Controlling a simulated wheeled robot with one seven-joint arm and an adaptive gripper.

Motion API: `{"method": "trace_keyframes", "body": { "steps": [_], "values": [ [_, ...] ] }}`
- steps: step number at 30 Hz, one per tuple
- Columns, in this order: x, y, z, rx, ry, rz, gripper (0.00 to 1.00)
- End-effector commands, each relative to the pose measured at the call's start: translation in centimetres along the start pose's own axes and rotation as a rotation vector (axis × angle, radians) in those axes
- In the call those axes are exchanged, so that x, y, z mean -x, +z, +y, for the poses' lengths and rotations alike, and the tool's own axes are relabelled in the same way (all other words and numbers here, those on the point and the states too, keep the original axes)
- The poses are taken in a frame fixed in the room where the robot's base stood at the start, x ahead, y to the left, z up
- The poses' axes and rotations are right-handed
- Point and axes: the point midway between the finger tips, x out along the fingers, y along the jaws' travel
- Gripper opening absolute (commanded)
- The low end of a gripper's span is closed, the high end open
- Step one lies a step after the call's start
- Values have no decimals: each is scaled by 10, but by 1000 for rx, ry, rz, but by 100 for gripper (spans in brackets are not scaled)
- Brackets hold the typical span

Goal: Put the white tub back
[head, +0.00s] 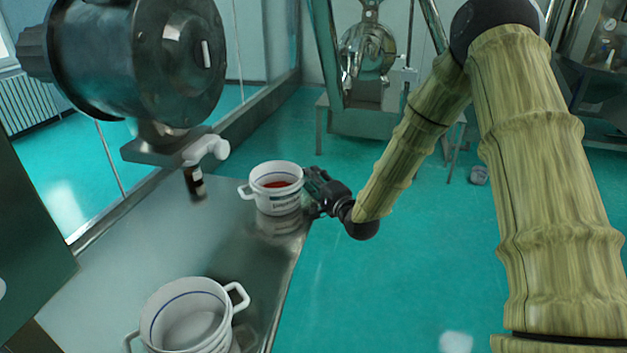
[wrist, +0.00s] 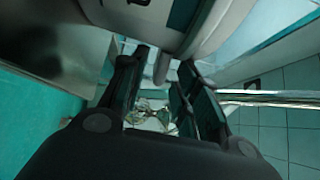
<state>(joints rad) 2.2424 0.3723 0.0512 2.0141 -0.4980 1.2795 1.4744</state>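One handle points left; the handle on the gripper side is hidden in the head view. My gripper (head: 317,192) is at the tub's right side. In the wrist view the tub (wrist: 213,35) fills the top, and its handle (wrist: 162,66) hangs between my two spread fingers (wrist: 162,95), with gaps showing on both sides. A second white tub (head: 187,312) with a blue line inside, apparently empty, stands at the near end of the table.
The metal table (head: 110,255) is bare between the two tubs. The large metal sieve machine (head: 140,65) overhangs the table's far left, with a white outlet (head: 206,150) and a small dark bottle (head: 194,183) beneath. Steel equipment (head: 368,50) stands at the back. Open green floor lies right of the table.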

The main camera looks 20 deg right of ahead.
Motion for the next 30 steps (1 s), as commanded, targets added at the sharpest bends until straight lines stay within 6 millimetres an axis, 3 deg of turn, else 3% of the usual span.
{"method": "trace_keyframes", "body": {
  "steps": [3,7,21,30],
  "values": [
    [1,0,-4,0,0,0,31],
    [17,-1,0,-1,0,2,31],
    [98,0,-1,-3,-1,1,31],
    [120,0,-2,0,0,0,31]
  ]
}}
